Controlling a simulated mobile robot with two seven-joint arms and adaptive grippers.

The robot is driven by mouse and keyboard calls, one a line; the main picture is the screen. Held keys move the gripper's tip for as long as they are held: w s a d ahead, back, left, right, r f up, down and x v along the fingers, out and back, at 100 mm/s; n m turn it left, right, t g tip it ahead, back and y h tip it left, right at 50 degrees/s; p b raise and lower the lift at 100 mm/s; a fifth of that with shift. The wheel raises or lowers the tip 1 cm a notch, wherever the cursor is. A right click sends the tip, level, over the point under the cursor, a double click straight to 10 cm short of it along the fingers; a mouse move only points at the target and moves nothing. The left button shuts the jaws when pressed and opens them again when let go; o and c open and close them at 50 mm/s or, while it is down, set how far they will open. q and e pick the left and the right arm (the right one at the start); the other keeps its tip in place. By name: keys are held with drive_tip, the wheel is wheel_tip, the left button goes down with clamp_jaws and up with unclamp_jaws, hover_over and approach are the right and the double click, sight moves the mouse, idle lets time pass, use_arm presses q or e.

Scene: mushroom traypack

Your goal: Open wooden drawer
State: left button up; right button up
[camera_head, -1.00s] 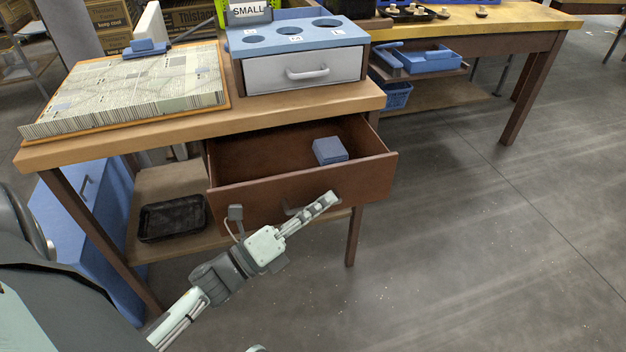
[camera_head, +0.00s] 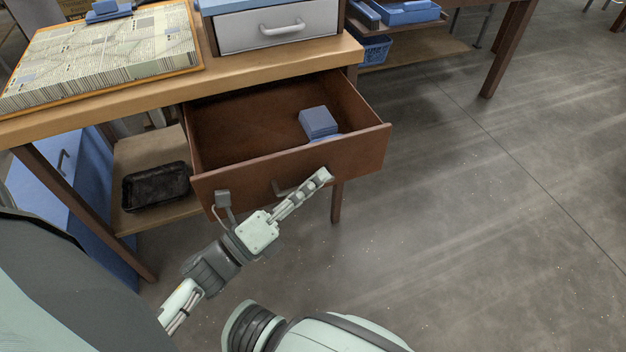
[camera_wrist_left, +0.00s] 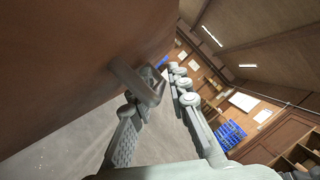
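The brown wooden drawer (camera_head: 352,155) stands pulled out well from under the table, with its inside showing. My left gripper (camera_head: 318,180) is in front of the drawer at the handle. In the left wrist view the handle (camera_wrist_left: 138,82) lies by the fingertips, with one finger close behind or inside its loop. The fingers of the left gripper (camera_wrist_left: 158,88) stand apart, and whether they touch the handle is unclear. My right gripper is out of view.
A blue box (camera_head: 318,122) lies inside the drawer. A black tray (camera_head: 157,186) sits on the lower shelf. The floor at right is clear.

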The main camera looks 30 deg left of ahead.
use_arm(q)
drive_tip(key=v, duration=1.2)
idle(0.5)
